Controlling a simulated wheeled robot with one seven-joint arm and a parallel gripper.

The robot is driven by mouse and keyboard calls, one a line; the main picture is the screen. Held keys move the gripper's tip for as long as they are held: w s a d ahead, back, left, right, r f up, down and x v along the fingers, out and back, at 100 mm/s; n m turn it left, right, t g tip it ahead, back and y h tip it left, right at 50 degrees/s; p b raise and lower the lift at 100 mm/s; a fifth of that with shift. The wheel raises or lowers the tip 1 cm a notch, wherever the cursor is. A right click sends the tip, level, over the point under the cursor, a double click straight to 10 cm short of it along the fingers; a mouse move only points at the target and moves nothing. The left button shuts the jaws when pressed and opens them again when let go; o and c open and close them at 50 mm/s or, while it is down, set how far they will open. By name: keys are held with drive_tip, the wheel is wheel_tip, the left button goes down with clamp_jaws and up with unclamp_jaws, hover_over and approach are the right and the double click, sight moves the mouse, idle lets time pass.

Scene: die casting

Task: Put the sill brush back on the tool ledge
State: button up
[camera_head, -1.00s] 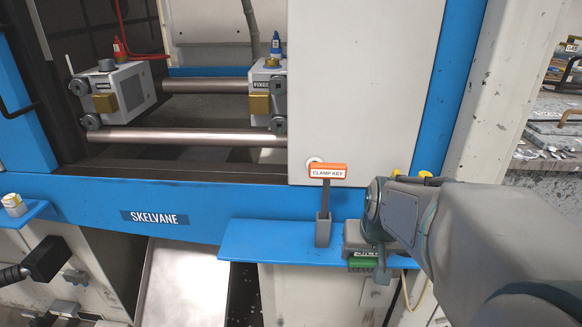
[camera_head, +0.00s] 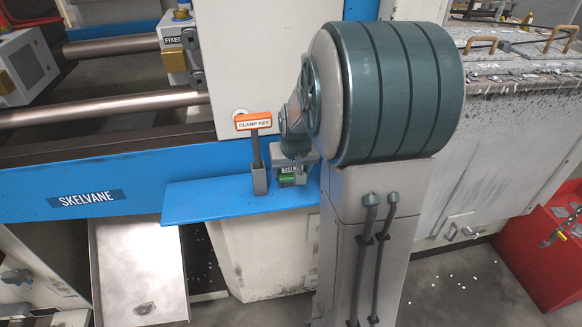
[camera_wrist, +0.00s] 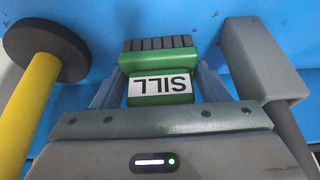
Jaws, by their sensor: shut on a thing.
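The sill brush is a green block with a white SILL label and dark bristles. It sits between my gripper's jaws (camera_wrist: 158,88) in the wrist view, where its green body (camera_wrist: 160,99) shows clearly. In the head view a small green part of the brush (camera_head: 287,181) shows below my gripper (camera_head: 296,172). The gripper is shut on the brush at the right part of the blue tool ledge (camera_head: 190,204). Blue surface (camera_wrist: 190,18) lies behind the bristles in the wrist view. I cannot tell whether the brush touches the ledge.
The ledge's left part is clear.

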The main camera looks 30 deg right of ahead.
drive_tip(key=shift+f, duration=0.2)
drive_tip(key=shift+f, duration=0.2)
drive_tip(key=o, duration=0.9)
drive_tip(key=shift+r, duration=0.1)
drive_tip(key=shift+o, duration=0.2)
drive_tip(key=shift+r, duration=0.15)
drive_tip(key=shift+r, duration=0.2)
drive_tip(key=v, duration=0.2)
drive_tip(key=shift+s+r, duration=0.15)
drive_tip(key=shift+r, duration=0.1)
drive_tip(key=s+a+b, duration=0.2)
drive_tip(key=s+a, duration=0.1)
drive_tip(key=s, duration=0.8)
drive_tip(key=s+a+n, duration=0.1)
drive_tip(key=s+a, duration=0.2)
drive_tip(key=a, duration=0.2)
drive_tip(key=s+a+r+n+g+y, duration=0.1)
drive_tip(key=s+a+n, duration=0.1)
drive_tip(key=a, duration=0.3)
drive_tip(key=shift+s+a+r, duration=0.3)
drive_tip(key=shift+s+a, duration=0.1)
drive_tip(key=shift+s, duration=0.45)
